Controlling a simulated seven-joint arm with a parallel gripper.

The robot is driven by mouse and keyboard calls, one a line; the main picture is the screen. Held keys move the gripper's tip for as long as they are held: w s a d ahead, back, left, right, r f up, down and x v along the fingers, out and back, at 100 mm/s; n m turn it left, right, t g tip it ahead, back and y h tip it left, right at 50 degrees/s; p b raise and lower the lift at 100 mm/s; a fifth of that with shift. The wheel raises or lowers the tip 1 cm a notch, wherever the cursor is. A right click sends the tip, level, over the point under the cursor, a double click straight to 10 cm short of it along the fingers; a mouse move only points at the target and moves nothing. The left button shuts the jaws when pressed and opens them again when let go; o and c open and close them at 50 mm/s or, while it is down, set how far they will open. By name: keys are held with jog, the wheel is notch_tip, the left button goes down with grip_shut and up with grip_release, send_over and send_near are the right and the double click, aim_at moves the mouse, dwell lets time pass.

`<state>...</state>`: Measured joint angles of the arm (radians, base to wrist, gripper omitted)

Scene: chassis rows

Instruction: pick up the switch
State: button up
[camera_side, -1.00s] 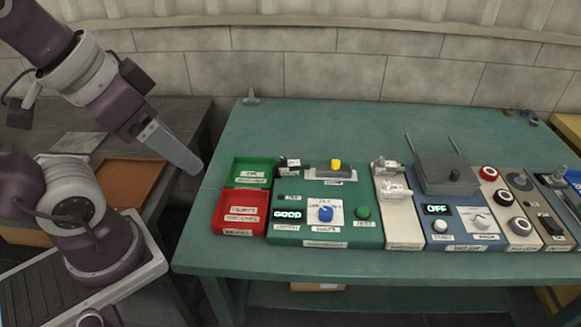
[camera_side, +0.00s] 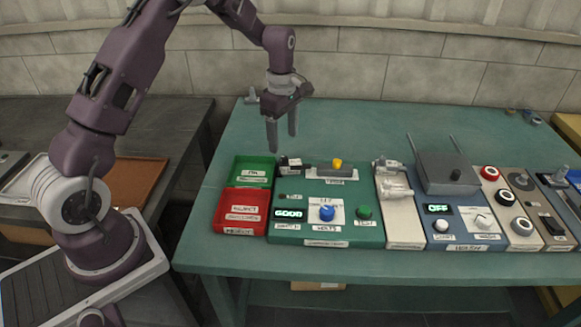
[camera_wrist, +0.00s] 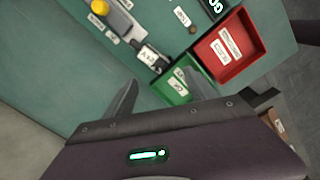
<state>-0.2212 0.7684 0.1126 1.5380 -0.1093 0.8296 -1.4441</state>
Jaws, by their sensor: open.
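My gripper (camera_side: 282,138) is open and empty, its two fingers pointing down above the back left of the green test panel (camera_side: 345,230). In the wrist view my gripper (camera_wrist: 160,82) shows its fingers apart, with bench and the green bin's edge between them. A small dark part with a white label (camera_side: 290,164), which may be the switch, stands at the panel's back left corner, just beyond and below the fingers. It also shows in the wrist view (camera_wrist: 149,57), ahead of the fingertips. I cannot tell for certain that it is the switch.
A green bin (camera_side: 238,160) and a red bin (camera_side: 222,193) stand left of the panel. A yellow-knobbed fixture (camera_side: 330,168) is beside the dark part. A pale block (camera_side: 403,235) and a blue panel (camera_side: 462,238) stand right.

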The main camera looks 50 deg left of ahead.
aim_at(285, 158)
jog(key=shift+n, duration=0.3)
jog(key=f, duration=0.8)
jog(key=shift+w+f, duration=0.15)
jog(key=shift+w, duration=0.15)
grip_shut()
